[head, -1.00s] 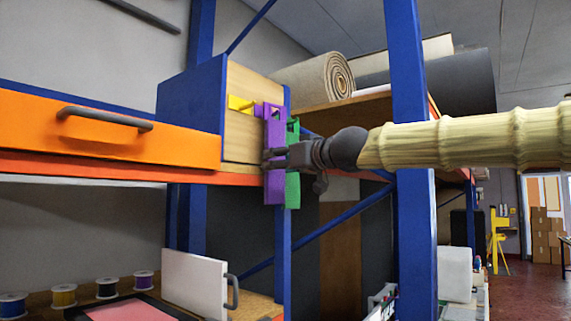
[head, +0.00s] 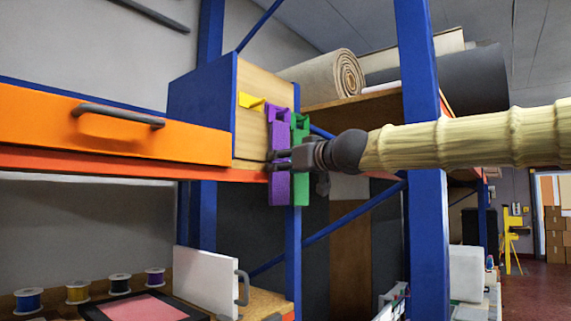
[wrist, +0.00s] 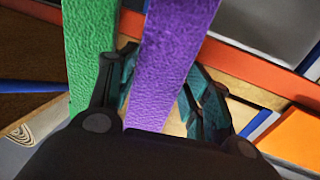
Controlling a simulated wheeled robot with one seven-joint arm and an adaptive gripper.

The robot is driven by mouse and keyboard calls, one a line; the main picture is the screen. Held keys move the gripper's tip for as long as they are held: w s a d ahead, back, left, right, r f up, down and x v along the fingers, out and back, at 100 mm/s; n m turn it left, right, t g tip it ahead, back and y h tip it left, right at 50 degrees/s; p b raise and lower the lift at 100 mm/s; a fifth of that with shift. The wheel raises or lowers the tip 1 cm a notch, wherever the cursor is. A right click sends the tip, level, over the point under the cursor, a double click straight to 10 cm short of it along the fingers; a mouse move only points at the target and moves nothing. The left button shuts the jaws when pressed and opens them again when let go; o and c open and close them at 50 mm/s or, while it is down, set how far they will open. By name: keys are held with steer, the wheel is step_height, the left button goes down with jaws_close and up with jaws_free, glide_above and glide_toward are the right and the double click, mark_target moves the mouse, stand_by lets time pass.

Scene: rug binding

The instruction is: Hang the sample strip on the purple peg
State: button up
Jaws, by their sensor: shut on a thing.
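The purple sample strip (head: 279,185) hangs upright beside the wooden board. My gripper (head: 275,161) is shut on it at about mid-height. The wrist view shows the purple strip (wrist: 175,55) between the two fingers (wrist: 160,88). The purple peg (head: 274,111) shows at the strip's top end, mostly hidden by it. I cannot tell whether the strip rests on the peg.
A green strip (head: 301,180) hangs close to the right of the purple one. A yellow peg (head: 252,102) sticks out at the left. A blue post (head: 421,80) stands near my arm. An orange drawer (head: 60,115) is at left.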

steer(key=o, duration=1.1)
steer(key=shift+v, duration=6.05)
